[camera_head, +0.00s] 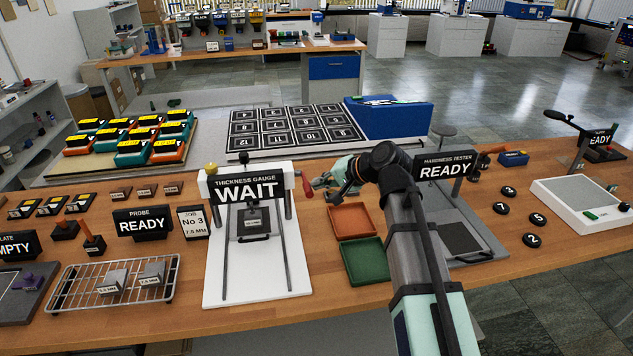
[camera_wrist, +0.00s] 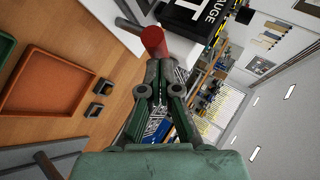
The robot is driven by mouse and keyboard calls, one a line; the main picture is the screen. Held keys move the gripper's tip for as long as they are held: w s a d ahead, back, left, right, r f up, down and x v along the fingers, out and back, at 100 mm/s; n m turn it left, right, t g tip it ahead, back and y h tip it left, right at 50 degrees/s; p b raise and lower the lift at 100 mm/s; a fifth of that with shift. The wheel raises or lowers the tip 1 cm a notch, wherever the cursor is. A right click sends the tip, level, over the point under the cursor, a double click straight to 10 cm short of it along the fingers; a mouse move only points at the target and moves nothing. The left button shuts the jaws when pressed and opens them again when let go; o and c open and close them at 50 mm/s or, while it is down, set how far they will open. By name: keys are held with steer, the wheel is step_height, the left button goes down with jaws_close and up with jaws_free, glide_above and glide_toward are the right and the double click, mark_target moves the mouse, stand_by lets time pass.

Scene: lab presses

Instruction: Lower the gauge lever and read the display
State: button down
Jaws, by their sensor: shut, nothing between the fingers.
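The thickness gauge (camera_head: 212,270) stands on the bench as a white unit with two rails. Its black display (camera_head: 248,190) reads "WAIT". A grey labelled block (camera_head: 252,222) sits under the display, on a dark carriage with a front handle. The gauge lever (camera_head: 307,188) has a red grip on the gauge's right side; the red grip (camera_wrist: 153,42) also shows in the wrist view. My gripper (camera_head: 317,184) is shut and empty just right of the grip. In the wrist view my closed fingertips (camera_wrist: 160,66) are close to the grip's end; I cannot tell whether they touch.
The hardness tester (camera_head: 446,168) reads "READY" to the right. The probe display (camera_head: 141,222) and a wire rack (camera_head: 62,304) with two blocks are left of the gauge.

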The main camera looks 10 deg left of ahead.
steer(key=shift+f, duration=0.2)
steer(key=shift+r, duration=0.15)
stand_by(0.4)
steer(key=shift+r+p, duration=0.65)
steer(key=shift+r, duration=0.05)
steer(key=shift+d+r, duration=0.1)
steer(key=shift+d, duration=0.05)
